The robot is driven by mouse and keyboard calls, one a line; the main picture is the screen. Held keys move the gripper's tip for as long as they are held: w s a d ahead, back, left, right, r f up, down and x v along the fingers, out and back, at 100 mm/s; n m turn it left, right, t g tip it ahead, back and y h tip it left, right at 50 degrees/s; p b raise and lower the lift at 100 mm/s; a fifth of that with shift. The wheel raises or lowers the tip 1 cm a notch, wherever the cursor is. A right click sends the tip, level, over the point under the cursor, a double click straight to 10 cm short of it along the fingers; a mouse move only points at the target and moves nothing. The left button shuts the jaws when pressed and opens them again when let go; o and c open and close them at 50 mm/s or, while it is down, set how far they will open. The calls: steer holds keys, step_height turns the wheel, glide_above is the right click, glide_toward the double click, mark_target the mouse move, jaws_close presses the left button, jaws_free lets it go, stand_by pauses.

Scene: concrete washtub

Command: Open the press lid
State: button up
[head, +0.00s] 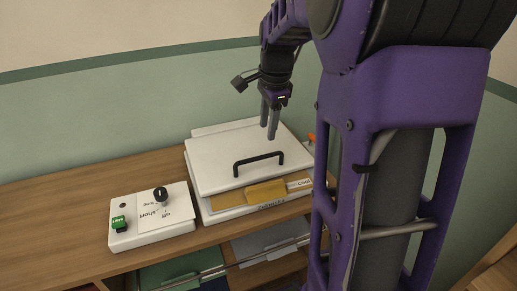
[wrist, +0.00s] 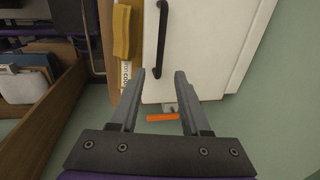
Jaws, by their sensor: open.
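A black bar handle (head: 259,158) is fixed near the lid's front edge. My gripper (head: 268,132) points down above the lid, behind the handle in the head view. In the wrist view, my gripper (wrist: 160,75) is open and empty, with the near end of the handle (wrist: 161,40) showing just beyond the gap between its fingertips. I cannot tell the height between fingers and handle; no contact is visible.
A control box (head: 152,216) with a black knob and green switch stands to the left. An orange part (wrist: 163,117) juts from the press's side. The bench (head: 60,215) is clear at far left.

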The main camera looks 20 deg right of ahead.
mark_target(264, 157)
steer(key=f, duration=0.3)
steer(key=w+f+b, duration=0.1)
steer(key=f, duration=0.2)
steer(key=w+f, duration=0.1)
steer(key=f, duration=0.2)
steer(key=shift+f+b, duration=0.3)
steer(key=shift+f, duration=0.05)
steer(key=shift+c, duration=0.2)
jaws_close()
steer(key=shift+r, duration=0.1)
stand_by(0.6)
